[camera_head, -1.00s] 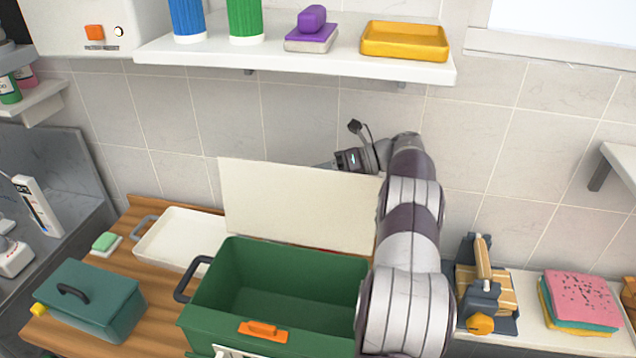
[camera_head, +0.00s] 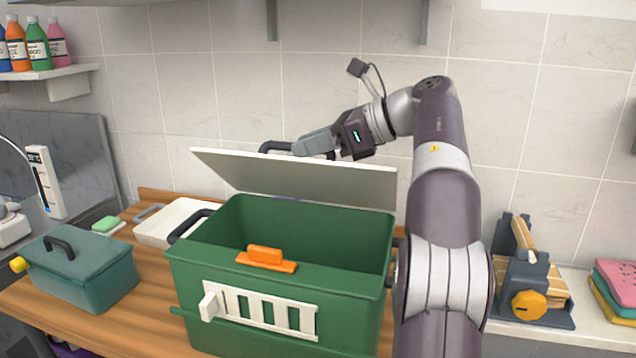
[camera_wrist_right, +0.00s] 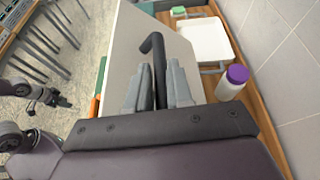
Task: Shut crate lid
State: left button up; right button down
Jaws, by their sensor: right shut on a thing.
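The green crate (camera_head: 270,260) stands on the wooden counter with an orange latch (camera_head: 266,258) and a white slatted panel on its front. Its pale lid (camera_head: 300,180) is tilted partway over the back of the crate, leaving a wide gap at the front. My right gripper (camera_head: 303,147) is shut on the black lid handle (camera_head: 274,146) behind the lid's upper edge. In the right wrist view the handle (camera_wrist_right: 154,48) runs between the two grey fingers, beside the lid (camera_wrist_right: 124,45). Dark parts at that view's left edge look like my left arm; its jaws are unclear.
A teal box (camera_head: 85,270) and a white tray (camera_head: 165,225) stand left of the crate. A purple-capped bottle (camera_wrist_right: 233,82) is near my right gripper in the wrist view. A wooden-and-grey device (camera_head: 530,285) and sponges (camera_head: 615,285) are at the right.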

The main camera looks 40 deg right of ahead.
jog(key=s+a+f+n+t+h+b, duration=0.1)
jog(key=f+b, duration=0.4)
jog(key=b, duration=0.6)
jog(key=s+a+f+n+t+h+b, duration=0.1)
jog(key=s+a+f+n+b, duration=0.3)
jog(key=b, duration=0.8)
jog(key=shift+a+f+n+t+h, duration=0.4)
jog(key=shift+a+f+n+t, duration=0.2)
jog(key=shift+a+n+t, duration=0.1)
jog(key=shift+f, duration=0.1)
jog(key=c, duration=1.1)
grip_release()
jog(key=shift+s, duration=0.1)
